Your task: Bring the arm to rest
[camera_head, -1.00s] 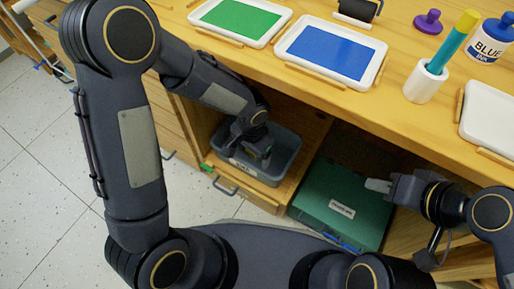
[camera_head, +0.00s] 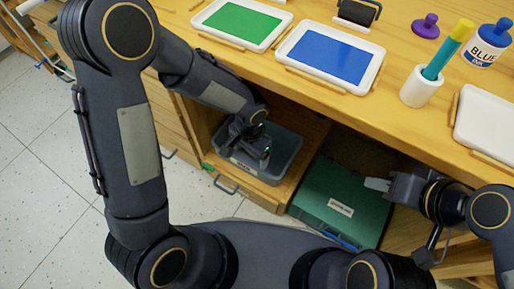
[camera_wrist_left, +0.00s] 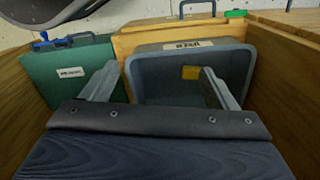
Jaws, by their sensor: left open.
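My left gripper (camera_head: 254,150) reaches down over the grey bin (camera_head: 284,158) in the open space under the table. Its two fingers stand apart in the left wrist view (camera_wrist_left: 160,82). The grey bin also shows there (camera_wrist_left: 232,62), with a label on its far rim and a small yellow thing (camera_wrist_left: 190,73) inside. I see nothing held between the fingers. My right gripper (camera_head: 378,184) is at the right, over the edge of a green case (camera_head: 335,193). Its fingers look pale, and their gap cannot be made out.
The wooden tabletop above holds a green tray (camera_head: 240,23), a blue tray (camera_head: 329,55), a white cup (camera_head: 420,88) with a brush, and an ink bottle (camera_head: 486,45). Wooden walls flank the left gripper. Bare floor (camera_head: 50,160) lies at the left.

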